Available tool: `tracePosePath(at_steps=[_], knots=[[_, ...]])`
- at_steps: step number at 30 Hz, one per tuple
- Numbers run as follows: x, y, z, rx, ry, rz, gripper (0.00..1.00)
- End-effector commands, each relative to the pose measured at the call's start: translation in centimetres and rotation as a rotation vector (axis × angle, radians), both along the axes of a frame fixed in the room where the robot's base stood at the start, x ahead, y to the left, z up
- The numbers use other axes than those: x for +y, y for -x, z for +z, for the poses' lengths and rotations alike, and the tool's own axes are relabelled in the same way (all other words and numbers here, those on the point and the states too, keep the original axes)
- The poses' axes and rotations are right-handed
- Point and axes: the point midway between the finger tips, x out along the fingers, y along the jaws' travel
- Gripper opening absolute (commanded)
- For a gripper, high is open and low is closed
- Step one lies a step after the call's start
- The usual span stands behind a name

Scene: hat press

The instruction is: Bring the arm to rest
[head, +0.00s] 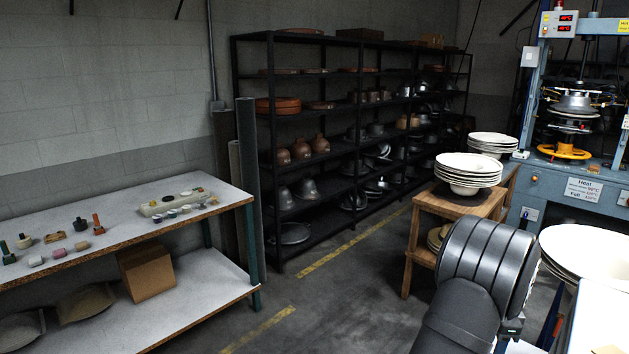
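My arm (484,272) shows at the lower right as a thick dark grey link with a ribbed, rounded joint. It stands in front of the wooden stool and the white stacked discs there. Its lower part runs out of the bottom of the picture. My gripper is not in view, so I cannot see whether it holds anything.
The blue press (545,190) stands at the right. A wooden stool (456,204) bears stacked white hat bodies (468,168). More white brims (590,252) lie at the right edge. A workbench (115,225) stands left, a dark shelf rack (275,150) behind. Floor between is clear.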

Motion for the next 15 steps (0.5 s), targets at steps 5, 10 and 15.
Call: tracePosePath(at_steps=[5, 10, 15], knots=[[0.1, 0.2, -2.5, 0.002, -0.001, 0.0, 0.47], [0.0, 0.2, -3.6, 0.001, 0.0, 0.0, 0.47], [0.0, 0.2, -3.7, 0.0, 0.0, 0.002, 0.47]])
